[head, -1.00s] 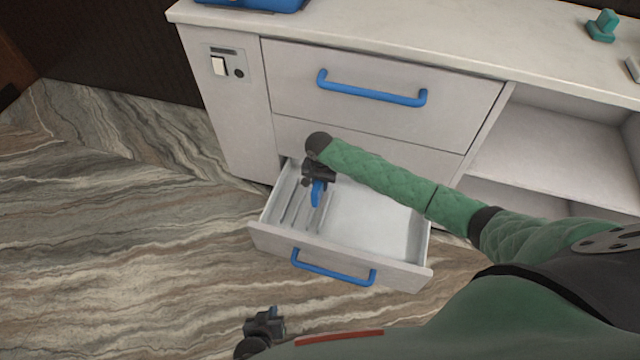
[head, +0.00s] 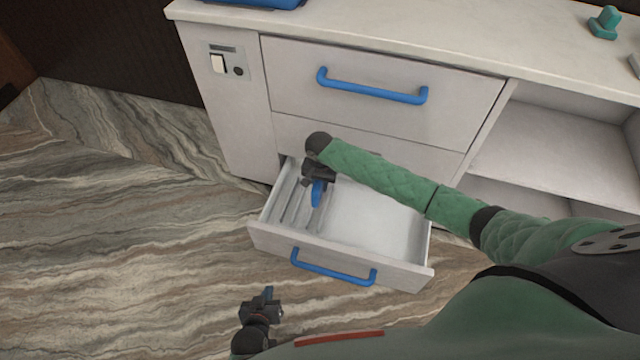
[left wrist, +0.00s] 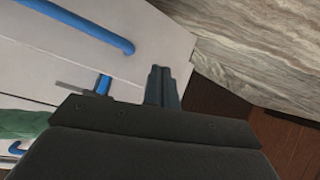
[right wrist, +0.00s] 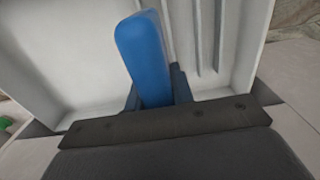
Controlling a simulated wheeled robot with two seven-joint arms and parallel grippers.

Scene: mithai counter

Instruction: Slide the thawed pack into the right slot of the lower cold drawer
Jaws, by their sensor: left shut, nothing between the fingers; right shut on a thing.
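The lower drawer (head: 380,225) is pulled open, with thin upright dividers (head: 292,205) forming narrow slots on its left side and a wide bare floor on its right. My right gripper (head: 318,181) is over the drawer, shut on a blue pack (head: 317,194). In the right wrist view the pack (right wrist: 143,55) stands up between the fingers (right wrist: 156,95), with dividers (right wrist: 196,40) to its right. I cannot tell whether the pack's far end is within a slot. My left gripper (head: 268,300) is shut and empty, in front of the drawer; its closed fingers show in the left wrist view (left wrist: 162,85).
A closed upper drawer (head: 370,120) with a blue handle (head: 370,88) is above. The open drawer's blue handle (head: 332,268) faces my left gripper. Open shelves (head: 560,150) are at right. A teal object (head: 604,24) and a blue container stand on the counter. The floor at left is clear.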

